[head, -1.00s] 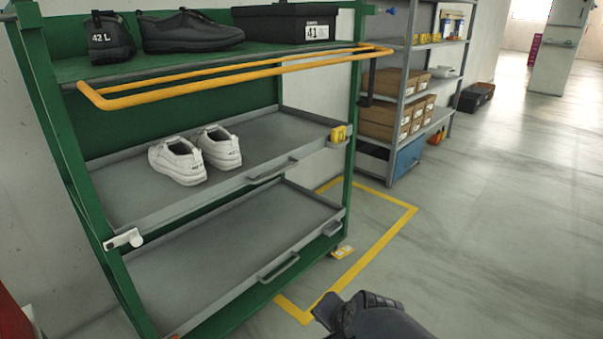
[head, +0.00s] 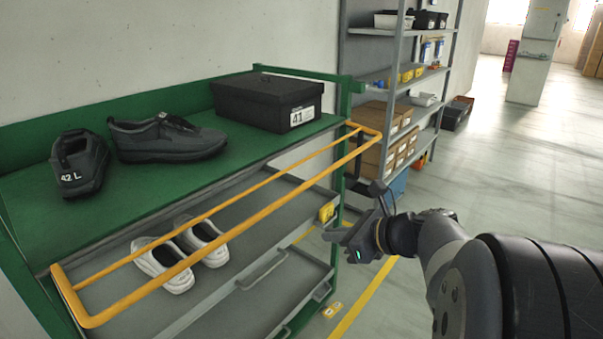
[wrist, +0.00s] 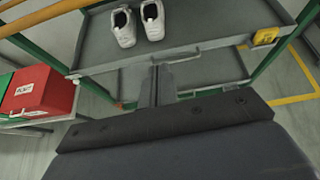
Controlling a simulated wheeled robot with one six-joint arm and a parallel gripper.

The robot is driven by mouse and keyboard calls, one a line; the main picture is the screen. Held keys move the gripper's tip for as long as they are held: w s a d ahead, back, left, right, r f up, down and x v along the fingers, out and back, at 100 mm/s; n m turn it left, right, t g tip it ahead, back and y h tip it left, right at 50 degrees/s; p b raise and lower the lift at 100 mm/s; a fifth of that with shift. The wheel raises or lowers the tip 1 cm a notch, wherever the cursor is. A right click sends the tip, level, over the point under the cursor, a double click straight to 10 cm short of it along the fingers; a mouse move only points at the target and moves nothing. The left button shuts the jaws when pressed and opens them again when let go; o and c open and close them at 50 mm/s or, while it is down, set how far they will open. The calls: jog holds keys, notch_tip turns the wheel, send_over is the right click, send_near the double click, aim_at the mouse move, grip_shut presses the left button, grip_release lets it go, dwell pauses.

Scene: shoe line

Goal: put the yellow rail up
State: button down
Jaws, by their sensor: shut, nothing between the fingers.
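The yellow rail (head: 215,238) is a long bent bar on the green rack. It juts out in front of the top shelf (head: 235,140), lying low at about the shelf's front edge, not standing above it. It runs from the near left corner to the right post. My gripper (head: 345,236) is to the right of and below the rail's right end, apart from it. Its fingers are shut and empty. In the wrist view the shut fingers (wrist: 156,86) point toward the rack's trays, and part of the rail (wrist: 42,14) crosses the top left corner.
Black shoes (head: 170,138) and a black box (head: 268,100) stand on the top shelf. White shoes (head: 182,255) sit on the tray below. A grey shelving unit (head: 400,80) stands behind on the right. A red box (wrist: 38,90) shows at left in the wrist view. Floor at right is open.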

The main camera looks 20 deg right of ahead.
jog(key=w+a+r+p, duration=0.1)
jog(key=w+a, duration=0.3)
jog(key=w, duration=0.5)
jog(key=shift+a+r+m+t, duration=0.3)
jog(key=shift+r+m, duration=0.1)
jog(key=shift+r, duration=0.45)
jog(key=shift+r+p, duration=0.15)
jog(key=shift+p, duration=0.2)
jog(key=shift+r+p, duration=0.4)
jog(key=shift+p, duration=0.4)
